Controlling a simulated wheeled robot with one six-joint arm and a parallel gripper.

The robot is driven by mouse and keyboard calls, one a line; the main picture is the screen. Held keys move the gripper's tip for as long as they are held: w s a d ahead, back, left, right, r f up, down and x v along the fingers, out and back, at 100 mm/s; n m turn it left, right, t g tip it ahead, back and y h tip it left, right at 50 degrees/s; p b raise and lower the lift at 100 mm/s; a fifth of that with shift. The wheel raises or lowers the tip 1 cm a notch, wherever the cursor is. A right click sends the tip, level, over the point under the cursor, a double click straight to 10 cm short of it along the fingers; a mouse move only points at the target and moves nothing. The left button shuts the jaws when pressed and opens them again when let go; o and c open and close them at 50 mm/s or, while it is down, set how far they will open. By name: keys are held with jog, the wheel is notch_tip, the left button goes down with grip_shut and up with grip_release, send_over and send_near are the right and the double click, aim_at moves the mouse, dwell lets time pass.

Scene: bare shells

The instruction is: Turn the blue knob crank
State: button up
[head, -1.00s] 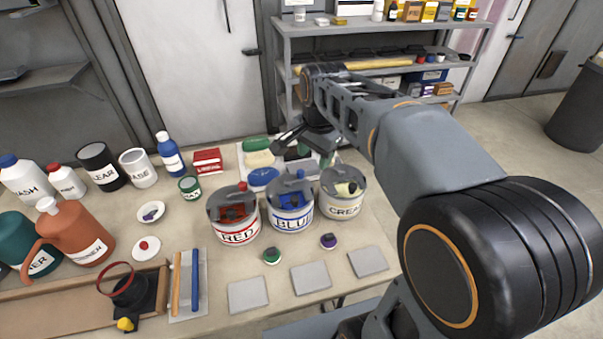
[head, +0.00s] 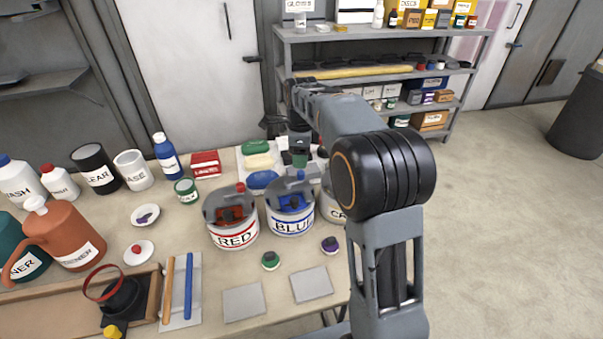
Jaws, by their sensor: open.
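The blue can (head: 290,222) stands on the table between the red can (head: 233,236) and the cream can (head: 331,208). Its grey lid is partly open in front, showing blue inside. A small blue knob (head: 300,174) sits upright at the back of this lid, on the crank. My gripper (head: 299,158) hangs from my arm just behind the blue can's lid, close to the knob in the picture. It is open and holds nothing that I can see. Its fingertips are small and dark, and whether they touch the knob is unclear. My arm covers part of the cream can.
The red can's lid has a red knob (head: 240,187). Small green (head: 270,260) and purple (head: 330,245) pieces and grey tiles (head: 312,284) lie in front. Bottles and jars crowd the left.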

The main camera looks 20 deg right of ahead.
aim_at(301, 172)
jog(key=shift+f, duration=3)
jog(key=c, duration=0.9)
jog(key=shift+c, duration=0.2)
